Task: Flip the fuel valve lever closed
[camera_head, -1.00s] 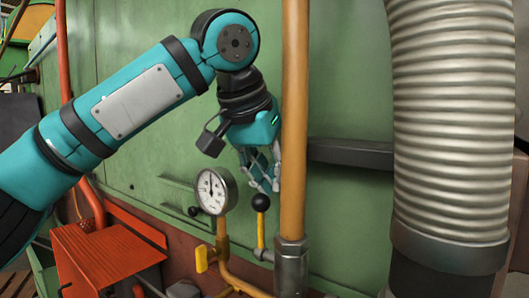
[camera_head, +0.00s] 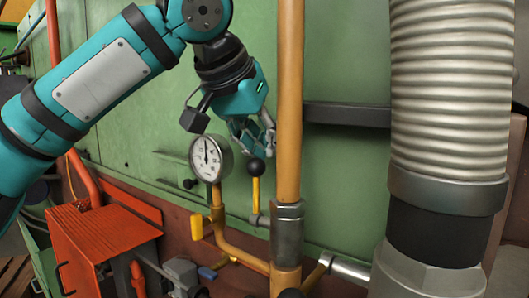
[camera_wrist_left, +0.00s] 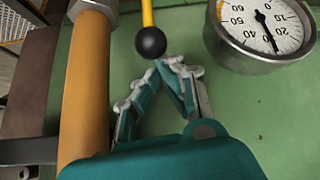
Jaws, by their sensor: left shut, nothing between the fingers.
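The fuel valve lever (camera_head: 256,192) is a yellow bar with a black ball knob (camera_head: 256,167) on top. It stands upright between the gauge and the vertical orange pipe. In the left wrist view the knob (camera_wrist_left: 151,42) hangs at the top centre, with the yellow bar above it. My left gripper (camera_head: 262,150) is shut and empty, its fingertips just above the knob in the head view. In the left wrist view its fingertips (camera_wrist_left: 166,64) are close to the knob; I cannot tell if they touch it. My right gripper is not in view.
A round white gauge (camera_head: 208,158) is left of the lever. A vertical orange pipe (camera_head: 289,100) runs close on the right. A ribbed metal duct (camera_head: 447,90) stands farther right. A yellow handle (camera_head: 196,227) and red metal box (camera_head: 95,240) are lower left. Green panelling is behind.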

